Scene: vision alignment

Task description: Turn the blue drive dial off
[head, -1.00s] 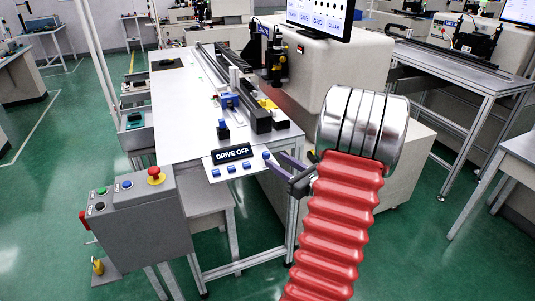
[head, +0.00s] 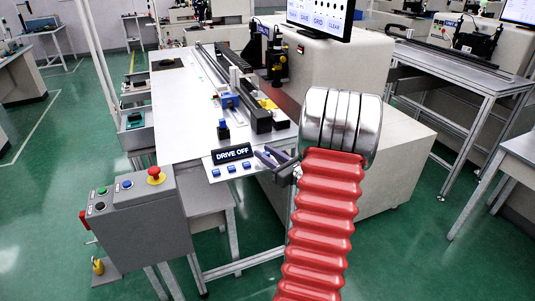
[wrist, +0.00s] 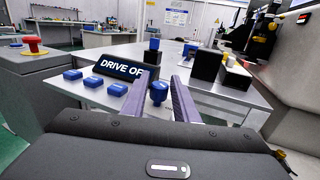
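The blue drive dial (wrist: 158,92) stands upright on the white panel (wrist: 205,97), between the two fingers of my gripper (wrist: 160,77) in the wrist view. A gap shows on each side of the dial, so the gripper is open around it and not closed on it. In the head view my gripper (head: 266,156) is at the panel's right end, and its fingers cover the dial. The black sign (head: 232,152) beside the dial reads "DRIVE OFF"; my left finger hides its last letter in the wrist view.
Several blue buttons (head: 231,170) lie in a row in front of the sign. A blue-topped black post (head: 223,130) stands behind it. A grey control box (head: 143,213) with a red emergency button (head: 156,175) is at the left. A rail stage (head: 240,92) runs along the table.

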